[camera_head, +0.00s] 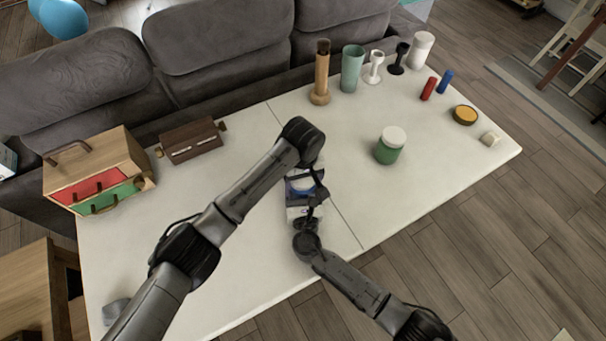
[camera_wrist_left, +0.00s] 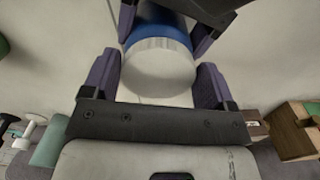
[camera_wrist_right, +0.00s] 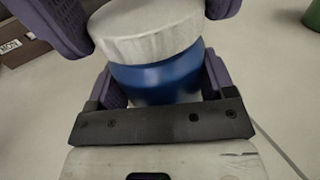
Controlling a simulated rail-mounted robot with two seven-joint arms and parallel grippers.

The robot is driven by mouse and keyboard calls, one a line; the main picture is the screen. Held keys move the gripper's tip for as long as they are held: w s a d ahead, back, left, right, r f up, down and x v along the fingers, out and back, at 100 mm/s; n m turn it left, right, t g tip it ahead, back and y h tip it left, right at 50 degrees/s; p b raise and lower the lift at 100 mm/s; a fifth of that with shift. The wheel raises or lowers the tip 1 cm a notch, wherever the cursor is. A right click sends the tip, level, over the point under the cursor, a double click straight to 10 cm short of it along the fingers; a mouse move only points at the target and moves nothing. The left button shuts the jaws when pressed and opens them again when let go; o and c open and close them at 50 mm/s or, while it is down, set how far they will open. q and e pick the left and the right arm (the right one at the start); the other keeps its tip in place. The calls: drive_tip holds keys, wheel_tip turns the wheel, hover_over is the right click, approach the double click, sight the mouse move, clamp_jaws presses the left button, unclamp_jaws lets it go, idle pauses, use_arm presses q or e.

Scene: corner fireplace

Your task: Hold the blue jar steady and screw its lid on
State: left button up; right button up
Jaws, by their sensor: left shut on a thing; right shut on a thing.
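The blue jar (camera_wrist_right: 160,80) stands between the fingers of my right gripper (camera_wrist_right: 162,72), which is shut on its body. The white lid (camera_wrist_right: 145,32) sits over the jar's top, and no gap shows between lid and blue body. My left gripper (camera_wrist_left: 155,75) is shut around the lid (camera_wrist_left: 160,72), with the blue body (camera_wrist_left: 160,28) beyond it. The right gripper's purple fingers (camera_wrist_left: 205,35) show behind. In the head view both grippers meet near the table's middle, and the arms largely hide the jar. The lid's threads are hidden.
A green jar with a white lid (camera_head: 389,146) stands to the right on the white table (camera_head: 225,290). Cups and cylinders, including a teal cup (camera_head: 351,70), line the back right. A drawer box (camera_head: 97,172) and brown box (camera_head: 192,140) stand left. The front left has free room.

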use_arm(q)
drive_tip(key=m, duration=0.4)
drive_tip(key=shift+a+m, duration=0.25)
drive_tip(key=shift+m, duration=0.15)
drive_tip(key=m, duration=0.4)
drive_tip(key=shift+a, duration=0.1)
drive_tip(key=m, duration=0.4)
drive_tip(key=shift+w+a, duration=0.15)
drive_tip(key=m, duration=0.4)
drive_tip(key=shift+w, duration=0.15)
drive_tip(key=m, duration=0.4)
drive_tip(key=shift+w, duration=0.15)
drive_tip(key=m, duration=0.6)
drive_tip(key=shift+w, duration=0.2)
drive_tip(key=m, duration=0.4)
drive_tip(key=shift+w+m, duration=0.1)
drive_tip(key=shift+m, duration=0.2)
drive_tip(key=m, duration=0.4)
drive_tip(key=shift+d, duration=0.3)
drive_tip(key=o, duration=0.8)
